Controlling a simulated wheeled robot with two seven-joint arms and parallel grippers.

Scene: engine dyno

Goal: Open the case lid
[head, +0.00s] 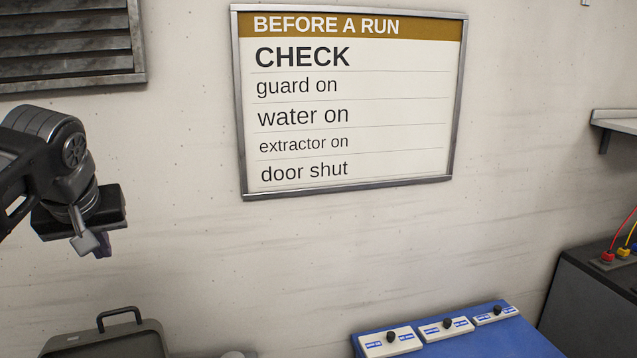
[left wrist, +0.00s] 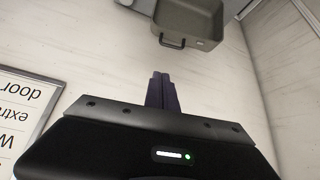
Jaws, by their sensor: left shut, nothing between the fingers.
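The grey-green case (head: 85,345) is at the bottom left of the head view, cut off by the lower edge. Its dark handle (head: 120,316) stands up from its top edge. In the left wrist view the case (left wrist: 200,25) is at the top, with the handle (left wrist: 171,43) on the edge nearest my fingers. A rimmed, hollow-looking face shows, so the lid appears raised, but its hinge is out of view. My left gripper (head: 97,245) is above the case, apart from the handle. Its dark fingers (left wrist: 161,76) are together and empty. My right gripper is out of view.
A checklist board (head: 350,100) hangs on the wall. A blue bench (head: 450,345) with several switch boxes is at the lower right. A dark cabinet (head: 590,300) and a wall shelf (head: 615,122) are at the right. Air around my left gripper is clear.

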